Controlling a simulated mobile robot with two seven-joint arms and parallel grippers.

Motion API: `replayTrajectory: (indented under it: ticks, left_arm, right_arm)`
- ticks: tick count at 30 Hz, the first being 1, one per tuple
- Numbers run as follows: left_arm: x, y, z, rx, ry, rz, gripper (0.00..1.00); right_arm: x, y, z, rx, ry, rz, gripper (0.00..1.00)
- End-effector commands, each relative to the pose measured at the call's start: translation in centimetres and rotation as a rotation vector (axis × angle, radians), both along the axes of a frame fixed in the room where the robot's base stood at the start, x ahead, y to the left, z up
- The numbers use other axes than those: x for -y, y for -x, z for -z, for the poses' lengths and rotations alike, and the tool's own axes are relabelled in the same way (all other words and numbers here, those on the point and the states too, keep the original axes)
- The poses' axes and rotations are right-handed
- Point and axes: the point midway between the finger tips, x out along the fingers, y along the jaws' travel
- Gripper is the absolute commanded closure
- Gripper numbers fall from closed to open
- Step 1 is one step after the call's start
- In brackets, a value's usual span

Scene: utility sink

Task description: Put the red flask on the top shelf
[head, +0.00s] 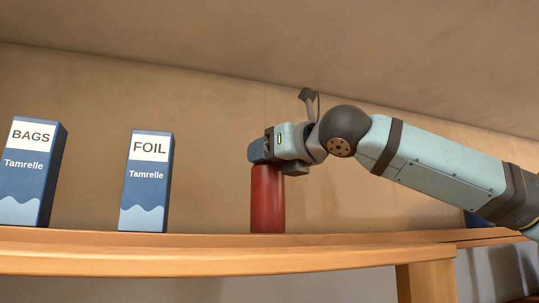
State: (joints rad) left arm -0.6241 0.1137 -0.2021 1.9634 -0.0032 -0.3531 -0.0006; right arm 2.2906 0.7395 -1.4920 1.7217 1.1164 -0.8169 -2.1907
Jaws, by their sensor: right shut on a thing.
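The red flask (267,200) stands upright at the shelf, its lower end at or just behind the front edge of the wooden top shelf (220,262). I cannot tell whether its base touches the board. My right gripper (267,152) is shut on the upper end of the flask and hides its top. My right arm reaches in from the right side of the picture. My left gripper is not in view.
A blue and white BAGS box (32,180) and a FOIL box (146,185) stand on the shelf to the left of the flask. A clear gap lies between the FOIL box and the flask. The wall is behind, and a sloping ceiling is above. A wooden post (427,283) supports the shelf at the right.

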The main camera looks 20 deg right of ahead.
Motion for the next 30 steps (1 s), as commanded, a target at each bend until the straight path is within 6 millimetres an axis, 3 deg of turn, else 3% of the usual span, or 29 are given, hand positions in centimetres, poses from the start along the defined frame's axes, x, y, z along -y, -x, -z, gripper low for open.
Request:
replayTrajectory:
  ticks: [8, 9, 12, 23, 30]
  left_arm:
    - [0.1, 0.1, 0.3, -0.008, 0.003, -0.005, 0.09]
    - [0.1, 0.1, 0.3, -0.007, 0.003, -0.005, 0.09]
    - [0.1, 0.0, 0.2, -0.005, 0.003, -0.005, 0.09]
    - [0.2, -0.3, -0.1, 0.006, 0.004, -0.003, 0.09]
    - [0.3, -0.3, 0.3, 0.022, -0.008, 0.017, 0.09]
  right_arm:
    - [0.0, 0.0, 0.2, 0.002, -0.001, 0.000, 1.00]
    - [0.0, 0.0, 0.3, 0.000, 0.000, 0.000, 0.45]
    - [0.0, 0.0, 0.3, 0.001, 0.000, 0.000, 0.22]
    - [0.2, 0.3, 0.2, 0.002, -0.001, 0.000, 0.20]
    - [2.0, 4.0, 0.4, 0.004, -0.002, 0.000, 0.20]
